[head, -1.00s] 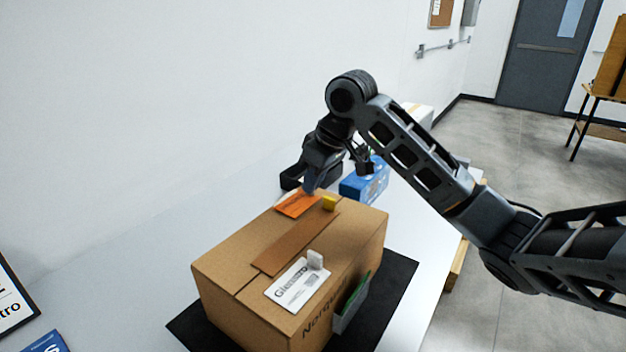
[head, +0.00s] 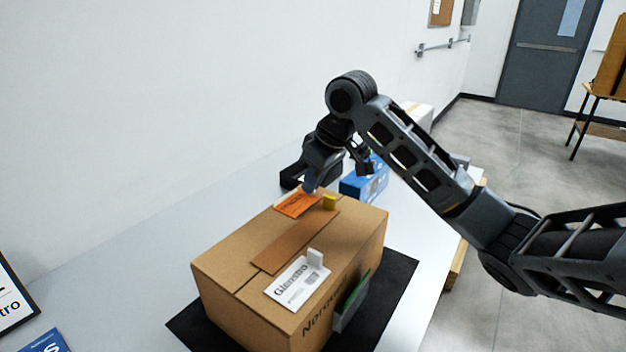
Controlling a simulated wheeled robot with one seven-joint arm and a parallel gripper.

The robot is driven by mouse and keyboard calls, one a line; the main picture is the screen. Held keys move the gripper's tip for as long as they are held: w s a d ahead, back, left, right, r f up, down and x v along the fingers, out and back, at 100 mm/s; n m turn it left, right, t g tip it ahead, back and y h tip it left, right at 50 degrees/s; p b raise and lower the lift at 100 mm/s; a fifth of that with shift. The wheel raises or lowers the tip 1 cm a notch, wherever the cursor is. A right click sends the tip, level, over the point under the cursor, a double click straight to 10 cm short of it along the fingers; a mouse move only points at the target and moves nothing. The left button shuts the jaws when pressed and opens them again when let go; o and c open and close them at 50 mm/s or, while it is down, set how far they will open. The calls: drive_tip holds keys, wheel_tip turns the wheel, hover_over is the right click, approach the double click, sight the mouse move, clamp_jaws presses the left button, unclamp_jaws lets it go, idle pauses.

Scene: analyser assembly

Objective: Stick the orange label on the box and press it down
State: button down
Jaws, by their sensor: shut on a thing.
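The cardboard box (head: 225,272) stands on a dark mat, with a brown tape strip (head: 294,243) along its top. The orange label (head: 294,207) is at the far end of the box top, with dark print on it. A small yellow block (head: 329,202) shows at its right edge. My gripper (head: 310,187) points down at the label's far right edge and is shut on it. The fingertips are small here and partly hidden by the wrist. I cannot tell whether the label lies fully flat on the cardboard.
A white label (head: 296,285) with a pale tab (head: 315,259) lies on the near box top. A green-edged grey piece (head: 352,302) is at the box's right side.

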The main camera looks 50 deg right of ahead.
drive_tip(key=c, duration=1.2)
unclamp_jaws()
drive_tip(key=shift+r, duration=0.1)
drive_tip(key=shift+r+p, duration=3.15)
drive_tip(key=shift+r, duration=0.3)
drive_tip(key=shift+c, duration=0.4)
